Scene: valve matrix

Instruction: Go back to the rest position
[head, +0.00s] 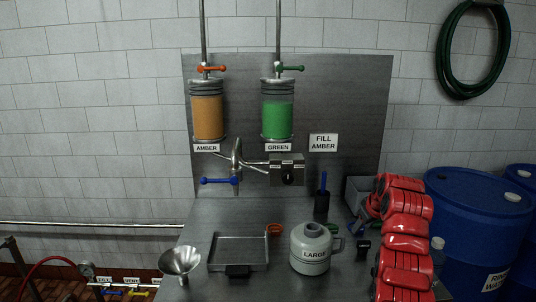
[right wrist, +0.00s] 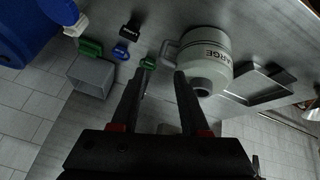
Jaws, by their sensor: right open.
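My right arm (head: 403,225), red, stands at the right of the bench in the head view. Its gripper (right wrist: 158,76) shows clearly in the right wrist view: two dark fingers spread apart with nothing between them. The grey jug labelled LARGE (head: 310,255) stands upright on the bench, left of the arm. In the right wrist view the jug (right wrist: 208,60) appears beyond the right finger; I cannot tell the gap. My left gripper is not in view.
The steel bench holds a tray (head: 239,236), a funnel (head: 180,262), an orange ring (head: 274,230) and a grey box (head: 357,190). Amber (head: 208,117) and green (head: 278,117) cylinders hang above a blue-handled valve (head: 218,181). Blue drums (head: 475,225) stand at right.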

